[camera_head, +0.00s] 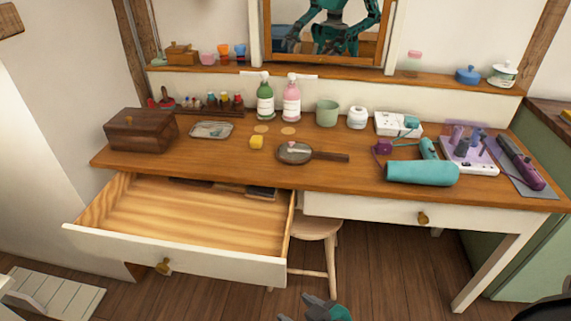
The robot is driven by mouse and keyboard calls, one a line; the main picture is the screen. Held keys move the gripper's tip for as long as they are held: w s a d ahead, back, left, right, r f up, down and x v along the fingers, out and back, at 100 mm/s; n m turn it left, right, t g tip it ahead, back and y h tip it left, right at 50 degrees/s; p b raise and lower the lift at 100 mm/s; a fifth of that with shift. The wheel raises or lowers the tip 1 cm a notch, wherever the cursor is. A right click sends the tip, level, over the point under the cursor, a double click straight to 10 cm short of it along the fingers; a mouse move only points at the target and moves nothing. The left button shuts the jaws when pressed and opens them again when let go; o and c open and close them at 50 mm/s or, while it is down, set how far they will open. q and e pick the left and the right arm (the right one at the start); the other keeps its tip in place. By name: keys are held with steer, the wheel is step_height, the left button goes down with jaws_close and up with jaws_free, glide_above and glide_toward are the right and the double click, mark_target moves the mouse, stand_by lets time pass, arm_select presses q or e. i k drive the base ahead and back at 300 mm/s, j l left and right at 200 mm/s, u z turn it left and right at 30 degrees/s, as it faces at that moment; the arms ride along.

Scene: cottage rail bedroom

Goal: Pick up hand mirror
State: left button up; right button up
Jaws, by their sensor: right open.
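The hand mirror (294,153) lies flat on the wooden dressing table (230,150), near the middle of its front part. It has a round head in a brown frame, and its dark brown handle (330,157) points right. A small pale item appears to lie on its head. My right gripper (313,307) is partly in view at the bottom edge. It is open, well below and in front of the mirror and apart from it. My left gripper is not in view.
The left drawer (180,269) is pulled out; a stool (318,228) stands right of it. A teal hair dryer (420,172) lies right. A wooden box (141,130) stands far left.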

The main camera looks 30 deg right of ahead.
mark_target(312, 155)
steer(key=l+u, duration=0.2)
steer(key=l, duration=0.3)
steer(key=k+l+u, duration=0.15)
steer(key=l, duration=0.3)
steer(key=l+u, duration=0.2)
steer(key=l, duration=0.3)
